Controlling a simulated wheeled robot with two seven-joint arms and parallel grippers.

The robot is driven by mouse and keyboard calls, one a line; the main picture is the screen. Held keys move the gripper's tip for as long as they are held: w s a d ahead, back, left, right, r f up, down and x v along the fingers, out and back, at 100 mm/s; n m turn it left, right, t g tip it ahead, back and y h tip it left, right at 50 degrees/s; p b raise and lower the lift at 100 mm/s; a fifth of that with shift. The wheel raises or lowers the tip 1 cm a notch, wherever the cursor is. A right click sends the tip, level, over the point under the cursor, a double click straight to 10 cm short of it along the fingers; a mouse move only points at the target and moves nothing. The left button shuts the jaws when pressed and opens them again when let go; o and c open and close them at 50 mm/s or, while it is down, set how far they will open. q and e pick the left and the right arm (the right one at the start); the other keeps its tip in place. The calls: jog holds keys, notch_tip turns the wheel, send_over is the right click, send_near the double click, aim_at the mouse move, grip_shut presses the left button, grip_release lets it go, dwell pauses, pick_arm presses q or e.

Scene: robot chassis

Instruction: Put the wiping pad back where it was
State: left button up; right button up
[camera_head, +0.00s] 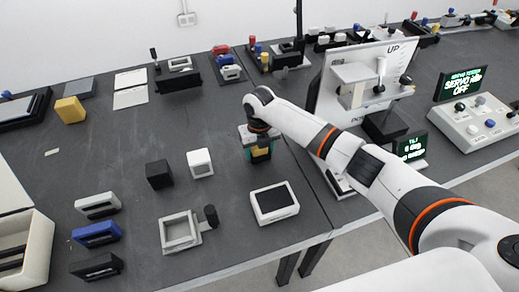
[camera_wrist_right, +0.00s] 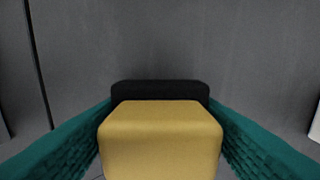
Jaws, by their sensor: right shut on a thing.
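My right gripper (camera_head: 260,150) is in the middle of the dark table, pointing down, with its teal fingers shut on a yellow and black block, which looks like the wiping pad (camera_wrist_right: 160,140). In the right wrist view the teal fingers press on its left and right sides. Its yellow part is nearest the camera and its black part shows beyond. In the head view only a little of the pad (camera_head: 262,152) shows between the fingers. I cannot tell whether it touches the table. My left gripper is not in view.
A white block (camera_head: 200,162) and a black block (camera_head: 159,175) stand left of the gripper. A white-framed black pad (camera_head: 275,203) lies in front. A yellow block (camera_head: 70,111) sits far left. A white upright panel (camera_head: 365,80) stands right. The table left of the gripper has clear room.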

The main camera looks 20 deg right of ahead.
jog(key=shift+f, duration=0.15)
jog(key=o, duration=1)
jog(key=shift+r, duration=0.35)
notch_tip(320, 180, up, 12)
jog(key=shift+f+b, duration=0.1)
jog(key=shift+b, duration=0.2)
